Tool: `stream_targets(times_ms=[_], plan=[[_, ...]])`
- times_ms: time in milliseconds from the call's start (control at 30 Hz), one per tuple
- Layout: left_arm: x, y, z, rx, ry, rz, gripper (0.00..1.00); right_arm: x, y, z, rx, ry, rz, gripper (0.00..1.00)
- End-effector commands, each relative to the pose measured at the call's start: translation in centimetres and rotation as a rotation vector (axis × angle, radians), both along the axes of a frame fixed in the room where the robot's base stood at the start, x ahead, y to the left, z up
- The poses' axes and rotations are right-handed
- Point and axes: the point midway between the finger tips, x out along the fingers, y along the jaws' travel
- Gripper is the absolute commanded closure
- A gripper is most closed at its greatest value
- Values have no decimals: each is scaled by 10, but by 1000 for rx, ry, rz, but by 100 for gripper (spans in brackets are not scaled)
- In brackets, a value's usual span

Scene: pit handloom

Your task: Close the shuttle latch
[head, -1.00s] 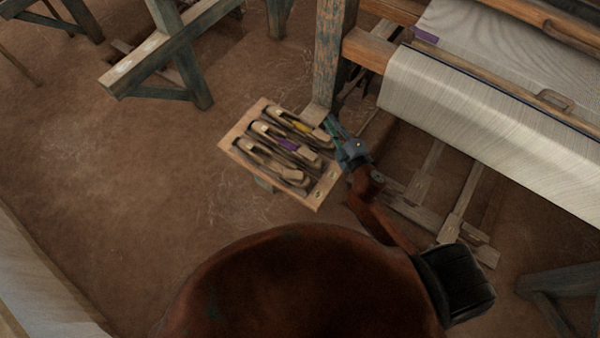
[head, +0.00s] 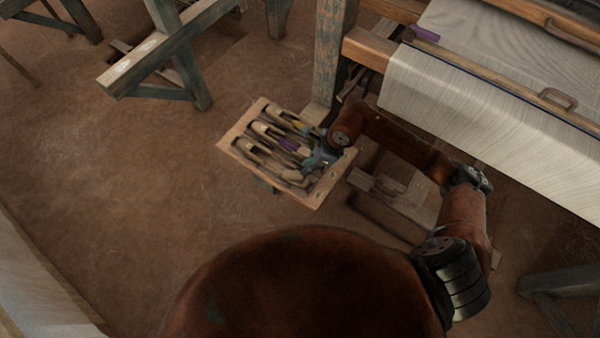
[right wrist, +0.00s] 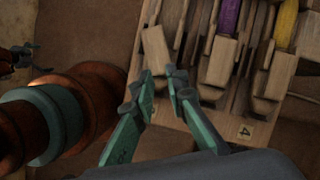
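A wooden tray (head: 235,146) holds three shuttles side by side. The nearest shuttle (head: 258,156) shows no coloured yarn; the middle one has purple yarn (head: 287,144) and the far one yellow yarn (head: 300,126). In the right wrist view, the nearest shuttle's wooden latch block (right wrist: 157,49) looks tilted out of line with its body. My right gripper (head: 312,162) is over the tray's right end. Its fingers (right wrist: 163,82) are apart and empty, just short of that block; contact cannot be told. A small dark shape at the wrist view's left edge may be my left gripper (right wrist: 22,56).
The loom's blue post (head: 328,60) and wooden beam (head: 368,50) stand just behind the tray. White cloth (head: 480,120) hangs at the right. Wooden treadles (head: 395,205) lie below on the floor. The earth floor left of the tray is clear.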

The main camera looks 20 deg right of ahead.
Motion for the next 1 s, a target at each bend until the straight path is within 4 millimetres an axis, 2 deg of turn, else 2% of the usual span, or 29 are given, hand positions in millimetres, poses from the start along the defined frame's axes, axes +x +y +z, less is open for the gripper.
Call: stream_targets(times_ms=[200,400,767,1000], plan=[[-1,1,-3,0,2,0,0,4,14,-35,6,5,0,87],[-2,1,-5,1,3,0,0,8,22,-55,6,4,-2,87],[-2,1,-5,1,3,0,0,10,24,-60,6,2,0,87],[-2,1,-5,1,3,0,0,9,24,-60,7,2,-1,100]])
